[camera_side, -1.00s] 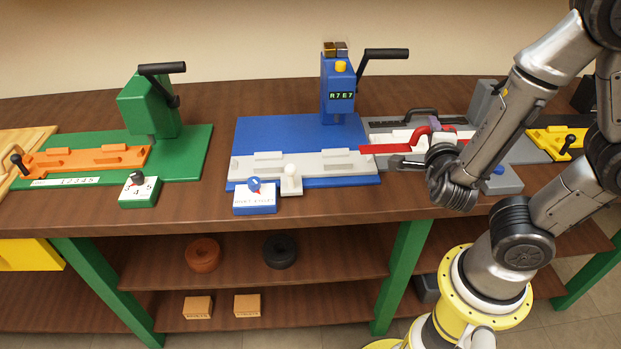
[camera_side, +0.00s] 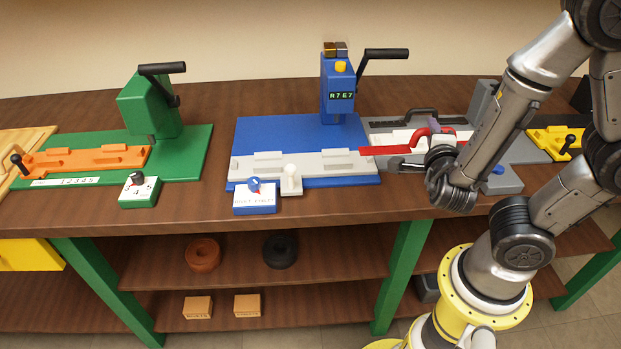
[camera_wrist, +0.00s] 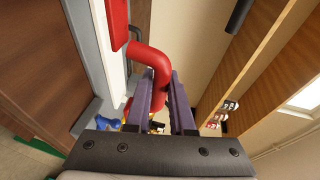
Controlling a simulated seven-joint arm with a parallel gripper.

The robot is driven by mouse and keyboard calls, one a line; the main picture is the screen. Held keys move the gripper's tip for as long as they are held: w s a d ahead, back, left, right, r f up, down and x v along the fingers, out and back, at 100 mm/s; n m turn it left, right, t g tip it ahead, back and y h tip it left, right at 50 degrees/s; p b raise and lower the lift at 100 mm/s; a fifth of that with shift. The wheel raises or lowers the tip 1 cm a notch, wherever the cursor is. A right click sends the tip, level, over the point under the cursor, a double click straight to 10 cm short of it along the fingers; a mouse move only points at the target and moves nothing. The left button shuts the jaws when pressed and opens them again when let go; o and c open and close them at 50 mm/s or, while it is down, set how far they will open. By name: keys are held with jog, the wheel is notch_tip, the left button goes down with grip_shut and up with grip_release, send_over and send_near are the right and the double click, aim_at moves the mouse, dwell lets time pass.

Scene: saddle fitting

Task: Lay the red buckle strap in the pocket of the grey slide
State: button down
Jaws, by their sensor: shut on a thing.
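The red buckle strap (camera_side: 385,150) has a flat bar and a curved arm. In the side view the bar's left end overlaps the right end of the grey slide (camera_side: 325,163); whether it touches cannot be told. The slide lies on the blue base, with raised blocks along it. My gripper (camera_side: 447,131) is to the right of the slide, shut on the strap's curved arm. In the wrist view the curved arm (camera_wrist: 152,62) runs between the fingers (camera_wrist: 169,82), and the flat bar (camera_wrist: 116,22) is at upper left. The grasp is partly hidden in the side view.
The blue press (camera_side: 338,90) with a black lever stands behind the slide. A grey fixture (camera_side: 385,126) lies behind the strap. The green station (camera_side: 185,150) is left, with bare table between.

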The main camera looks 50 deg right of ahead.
jog(key=shift+r, duration=0.1)
jog(key=shift+r, duration=2.45)
jog(key=shift+f, duration=8.8)
jog(key=shift+f, duration=0.2)
jog(key=c, duration=0.8)
grip_release()
jog(key=shift+a, duration=0.1)
